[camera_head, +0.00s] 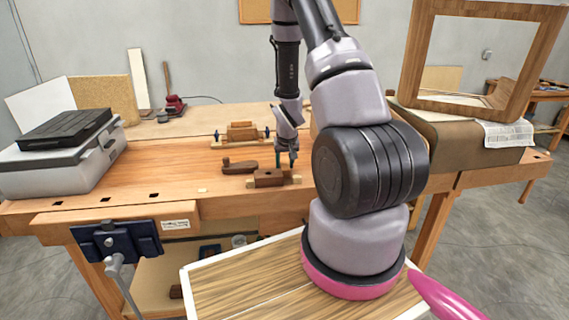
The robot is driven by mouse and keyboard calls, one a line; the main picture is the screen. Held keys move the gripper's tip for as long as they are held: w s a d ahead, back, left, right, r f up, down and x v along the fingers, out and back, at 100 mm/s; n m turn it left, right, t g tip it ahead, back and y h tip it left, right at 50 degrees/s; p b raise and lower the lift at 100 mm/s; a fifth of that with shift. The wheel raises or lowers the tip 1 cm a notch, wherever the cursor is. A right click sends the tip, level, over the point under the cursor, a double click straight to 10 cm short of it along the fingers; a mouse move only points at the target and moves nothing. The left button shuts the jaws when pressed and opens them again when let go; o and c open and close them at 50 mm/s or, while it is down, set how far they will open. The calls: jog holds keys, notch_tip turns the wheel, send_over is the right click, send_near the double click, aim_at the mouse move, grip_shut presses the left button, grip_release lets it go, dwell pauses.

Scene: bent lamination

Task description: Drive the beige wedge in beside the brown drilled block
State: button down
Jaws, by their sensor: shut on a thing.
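The brown drilled block (269,178) lies on the wooden workbench, near its front edge, with a dark hole in its top. Small beige pieces show at its left end (250,183) and right end (297,179); which one is the wedge is too small to tell. My gripper (287,160) points down just behind and above the block's right part. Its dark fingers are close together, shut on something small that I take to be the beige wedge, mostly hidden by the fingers. I cannot tell whether it touches the block.
A dark brown wooden tool (240,167) lies just left of the block. A wooden clamp-like fixture (241,133) stands behind. A grey case (63,155) fills the bench's left end; a large wooden frame (480,105) stands right. The bench between case and block is mostly clear.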

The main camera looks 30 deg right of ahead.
jog(key=shift+s, duration=0.35)
jog(key=shift+s+a, duration=0.1)
jog(key=shift+s, duration=0.05)
jog(key=shift+s+a, duration=0.15)
jog(key=shift+s, duration=0.4)
jog(key=shift+f, duration=0.1)
dwell(0.6)
jog(key=shift+c, duration=1.4)
grip_release()
jog(key=shift+r, duration=3.5)
